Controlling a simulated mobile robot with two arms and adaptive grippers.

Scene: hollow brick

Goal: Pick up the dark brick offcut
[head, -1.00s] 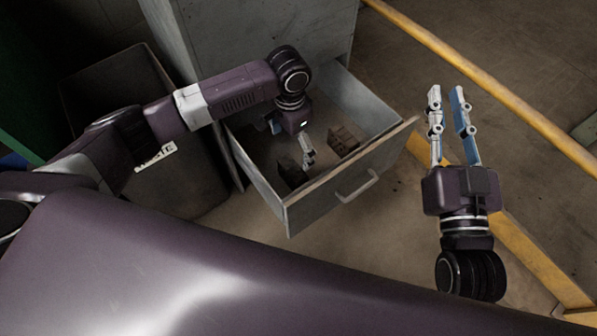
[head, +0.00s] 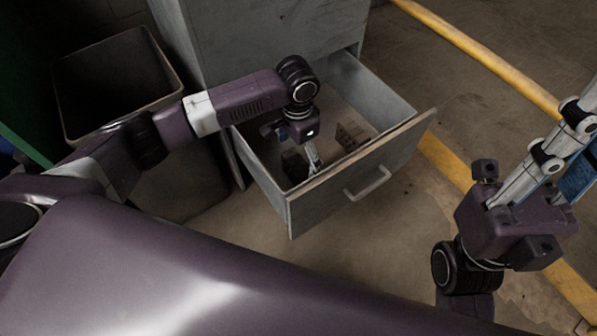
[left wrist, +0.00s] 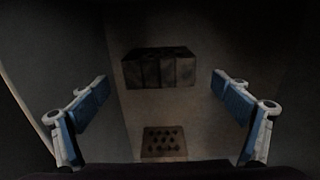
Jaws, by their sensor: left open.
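The dark brick offcut (head: 293,166) lies on the drawer floor near the front left, partly hidden by my left gripper. In the left wrist view the dark block (left wrist: 159,69) shows a grooved face, ahead of the fingers and between their lines. My left gripper (head: 292,148) reaches down into the open drawer, open and empty. Its two blue-padded fingers stand wide apart in the left wrist view (left wrist: 160,95), touching nothing that I can see. My right gripper (head: 565,160) is at the right edge, outside the drawer; its fingers are apart and their tips are cut off.
A lighter brick with holes (head: 351,136) lies further right in the drawer; it also shows low in the left wrist view (left wrist: 163,142). The drawer front (head: 330,194) and its side walls surround the bricks. A waste bin (head: 118,80) stands left of the cabinet (head: 260,35).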

